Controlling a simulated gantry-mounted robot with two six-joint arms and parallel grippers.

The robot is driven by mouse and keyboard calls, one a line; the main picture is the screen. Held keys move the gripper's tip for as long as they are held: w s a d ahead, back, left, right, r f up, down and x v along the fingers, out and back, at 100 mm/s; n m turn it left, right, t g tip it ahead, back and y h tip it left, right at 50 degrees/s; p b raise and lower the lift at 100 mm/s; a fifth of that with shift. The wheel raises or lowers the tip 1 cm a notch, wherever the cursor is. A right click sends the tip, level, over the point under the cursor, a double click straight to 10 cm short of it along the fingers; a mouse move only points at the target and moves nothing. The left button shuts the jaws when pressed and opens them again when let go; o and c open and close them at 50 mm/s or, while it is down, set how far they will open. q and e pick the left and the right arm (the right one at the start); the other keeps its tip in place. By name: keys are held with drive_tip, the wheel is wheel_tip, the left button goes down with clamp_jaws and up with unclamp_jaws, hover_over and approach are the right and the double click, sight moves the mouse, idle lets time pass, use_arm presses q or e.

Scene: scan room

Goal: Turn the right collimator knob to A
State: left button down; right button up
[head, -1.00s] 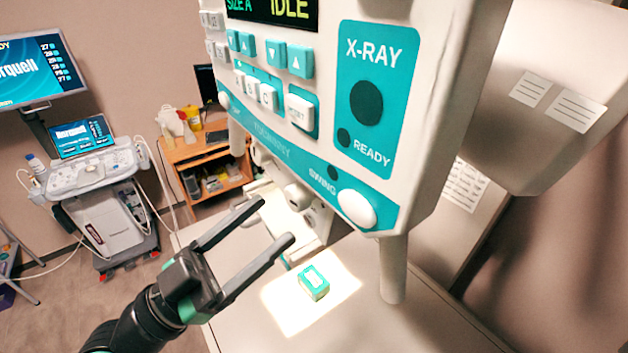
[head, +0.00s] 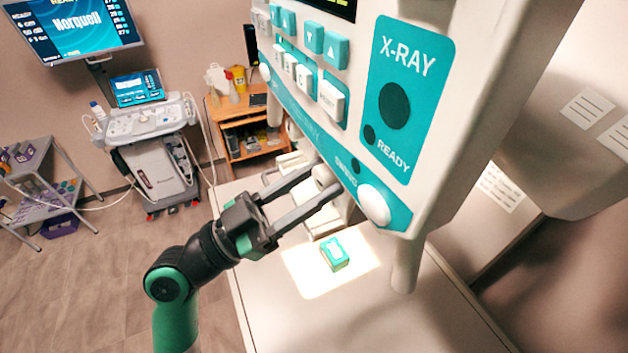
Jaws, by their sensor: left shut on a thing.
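My left gripper (head: 326,178) reaches in from the left, under the lower edge of the X-ray control panel (head: 420,90). Its two dark fingers lie along either side of the right collimator knob (head: 322,173), a small white knob below the panel, and are shut on it. The panel edge and the fingers partly hide the knob. Its pointer and any letter marks cannot be made out, so its setting cannot be told. My right gripper is not in view.
A teal and white box (head: 335,254) sits in a bright light patch on the pale table (head: 262,310) below. A round white button (head: 374,204) is at the panel's lower corner. A wheeled ultrasound cart (head: 150,150) and a wooden desk (head: 243,135) stand behind.

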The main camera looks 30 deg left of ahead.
use_arm(q)
drive_tip(key=n+p, duration=0.1)
drive_tip(key=n+t+y+p, duration=0.1)
drive_tip(key=n, duration=0.1)
drive_tip(key=shift+r+p, duration=0.25)
drive_tip(key=shift+p, duration=0.1)
drive_tip(key=n+y+p, duration=0.2)
drive_tip(key=n+p, duration=0.2)
drive_tip(key=n+y+p, duration=0.2)
drive_tip(key=n+p, duration=0.2)
drive_tip(key=n+t+y+p, duration=0.1)
drive_tip(key=n+y+p, duration=0.1)
drive_tip(key=n+p, duration=0.2)
drive_tip(key=shift+s+d+r, duration=0.2)
drive_tip(key=shift+f+n+p, duration=0.1)
drive_tip(key=shift+n+p, duration=0.55)
drive_tip(key=shift+n, duration=0.45)
drive_tip(key=shift+f+n+g+y, duration=0.1)
drive_tip(key=shift+n+g+y, duration=0.55)
drive_tip(key=shift+n, duration=0.85)
drive_tip(key=shift+c, duration=2)
unclamp_jaws()
